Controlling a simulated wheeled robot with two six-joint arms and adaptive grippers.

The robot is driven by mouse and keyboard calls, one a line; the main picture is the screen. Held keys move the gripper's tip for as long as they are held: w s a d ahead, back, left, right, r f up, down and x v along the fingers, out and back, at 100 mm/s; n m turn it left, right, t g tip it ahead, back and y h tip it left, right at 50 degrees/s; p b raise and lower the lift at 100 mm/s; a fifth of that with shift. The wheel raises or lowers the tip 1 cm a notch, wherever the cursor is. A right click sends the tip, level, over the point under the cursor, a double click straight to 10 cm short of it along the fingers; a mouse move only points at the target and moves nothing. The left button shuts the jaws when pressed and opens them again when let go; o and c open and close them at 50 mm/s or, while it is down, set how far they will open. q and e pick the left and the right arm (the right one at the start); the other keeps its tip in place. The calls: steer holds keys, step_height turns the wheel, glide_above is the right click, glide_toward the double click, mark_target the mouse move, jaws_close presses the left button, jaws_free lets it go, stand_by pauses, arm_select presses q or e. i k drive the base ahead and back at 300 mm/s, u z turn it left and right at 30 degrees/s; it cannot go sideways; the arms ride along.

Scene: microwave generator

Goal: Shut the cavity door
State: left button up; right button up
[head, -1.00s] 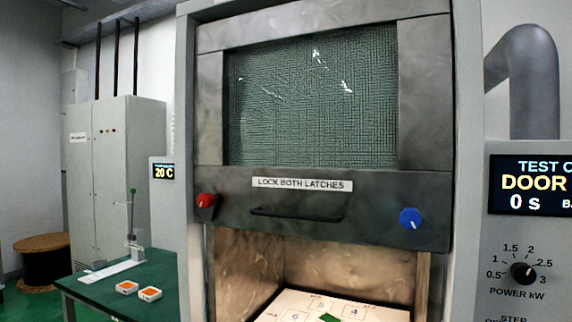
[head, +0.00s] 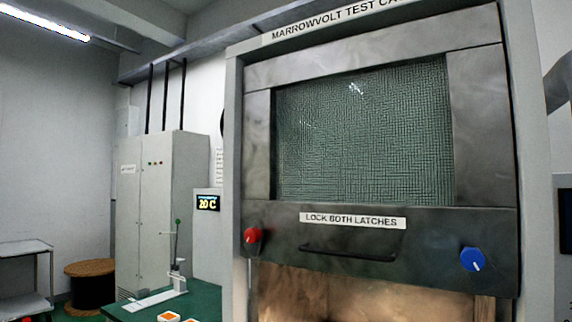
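The cavity door (head: 290,225) is a grey metal panel with a mesh window (head: 365,135). It is raised, and the lit cavity opening (head: 370,295) shows below its lower edge. A dark bar handle (head: 348,253) runs across its lower part, under a label reading "LOCK BOTH LATCHES" (head: 352,220). A red latch knob (head: 252,235) is at the door's lower left and a blue latch knob (head: 473,260) at its lower right. Neither of my grippers shows in the head view. The cavity floor is out of view.
A green table (head: 205,298) stands left of the cavity, with a small stand (head: 177,270) and orange-topped blocks (head: 169,316) on it. A grey cabinet (head: 150,210), a cable reel (head: 90,285) and a metal cart (head: 25,250) are further left. A small display (head: 207,203) reads 20 C.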

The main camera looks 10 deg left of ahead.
mark_target(421, 245)
steer(key=u, duration=0.05)
steer(key=k, duration=0.5)
steer(key=u, duration=1.9)
steer(key=i, duration=1.2)
steer(key=z, duration=2.2)
